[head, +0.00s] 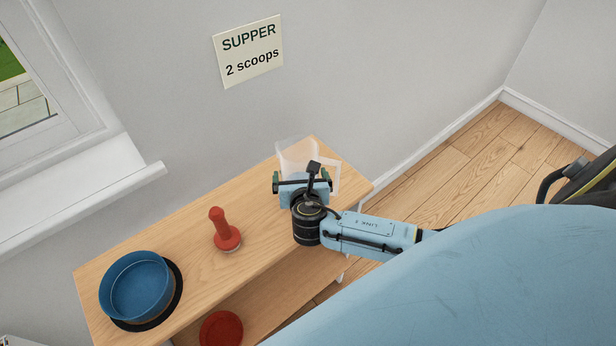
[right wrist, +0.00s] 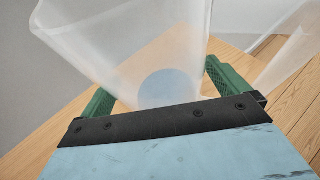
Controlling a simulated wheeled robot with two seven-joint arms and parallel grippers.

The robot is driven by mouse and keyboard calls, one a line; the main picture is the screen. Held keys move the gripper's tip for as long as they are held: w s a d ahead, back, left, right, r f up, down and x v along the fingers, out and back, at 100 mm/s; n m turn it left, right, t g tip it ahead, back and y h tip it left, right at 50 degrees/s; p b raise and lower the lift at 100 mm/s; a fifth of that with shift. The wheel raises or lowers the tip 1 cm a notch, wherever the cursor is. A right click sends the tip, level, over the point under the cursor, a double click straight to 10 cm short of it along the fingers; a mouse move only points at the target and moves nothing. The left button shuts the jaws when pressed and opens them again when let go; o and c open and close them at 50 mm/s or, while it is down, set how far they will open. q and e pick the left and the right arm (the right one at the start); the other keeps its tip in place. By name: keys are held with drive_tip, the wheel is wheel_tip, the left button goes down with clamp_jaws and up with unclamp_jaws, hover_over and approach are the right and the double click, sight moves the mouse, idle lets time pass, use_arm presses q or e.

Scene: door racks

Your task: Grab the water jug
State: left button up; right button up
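The water jug (head: 296,155) is a clear, pale container standing at the far right end of the wooden shelf unit's top, with its handle (head: 335,178) on the right. My right gripper (head: 302,182) is at the jug's near side, partly hiding its lower part. In the right wrist view the green fingers (right wrist: 160,92) are spread wide, one on each side of the jug body (right wrist: 140,45). The right finger looks close to the jug wall; contact is unclear. A bluish round patch shows through the jug. My left gripper is not in view.
On the shelf top (head: 185,245) stand a red knobbed object (head: 225,232) and a blue round bowl (head: 140,285) on a dark disc. A red round item (head: 221,328) is on the lower shelf. A wall sign (head: 250,50) reads "SUPPER 2 scoops". The wall is behind the jug.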

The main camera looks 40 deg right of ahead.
drive_tip(key=c, duration=1.2)
drive_tip(key=shift+r, duration=0.1)
